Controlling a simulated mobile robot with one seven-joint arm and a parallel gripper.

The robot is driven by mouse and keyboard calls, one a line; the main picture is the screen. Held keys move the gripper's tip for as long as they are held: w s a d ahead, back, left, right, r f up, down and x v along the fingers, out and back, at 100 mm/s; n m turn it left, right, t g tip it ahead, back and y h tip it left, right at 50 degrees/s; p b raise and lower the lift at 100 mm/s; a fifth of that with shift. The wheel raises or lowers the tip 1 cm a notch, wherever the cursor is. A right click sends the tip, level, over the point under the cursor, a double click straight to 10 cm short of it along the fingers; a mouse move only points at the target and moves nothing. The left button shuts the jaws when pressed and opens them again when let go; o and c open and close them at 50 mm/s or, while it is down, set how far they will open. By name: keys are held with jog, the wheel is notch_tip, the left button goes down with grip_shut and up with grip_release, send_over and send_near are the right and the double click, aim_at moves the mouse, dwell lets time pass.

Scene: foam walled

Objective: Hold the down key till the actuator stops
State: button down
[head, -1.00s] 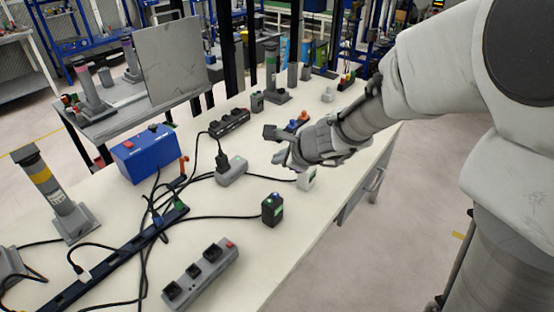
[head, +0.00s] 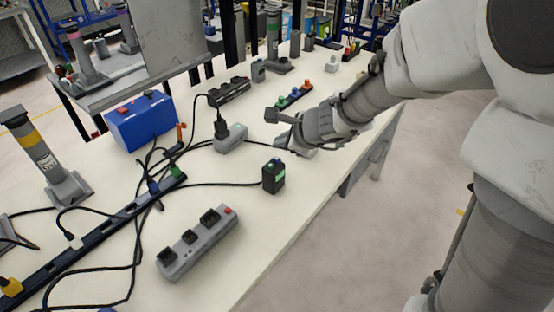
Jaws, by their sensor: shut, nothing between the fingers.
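My gripper (head: 279,128) is shut and empty, over the right part of the long white table (head: 215,185). I cannot tell whether it touches anything. A dark strip with blue, green and orange buttons (head: 294,98) lies just beyond it. A small black box (head: 273,178) with a blue top button and green label stands nearer. A blue box (head: 141,122) with a red button stands at the left. No down-key marking is readable. A grey column with a yellow band (head: 40,155) stands at far left, another with a green band (head: 273,38) at the back.
A grey socket strip (head: 197,242) lies near the front edge. A grey block with a black plug (head: 230,138) stands left of my gripper. Black cables and a long dark strip (head: 95,240) cover the table's left. A grey panel (head: 172,42) stands behind.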

aim_at(281, 164)
jog(key=shift+f+b, duration=0.8)
jog(key=shift+f, duration=0.35)
jog(key=shift+f, duration=0.1)
dwell(1.1)
jog(key=shift+f+b, duration=0.3)
jog(key=shift+b, duration=0.2)
jog(key=shift+f+b, duration=0.5)
dwell(1.6)
jog(key=shift+r+p, duration=0.8)
jog(key=shift+r, duration=0.15)
jog(key=shift+r, duration=0.1)
jog(key=shift+r+p, duration=2.25)
jog(key=shift+r, duration=0.1)
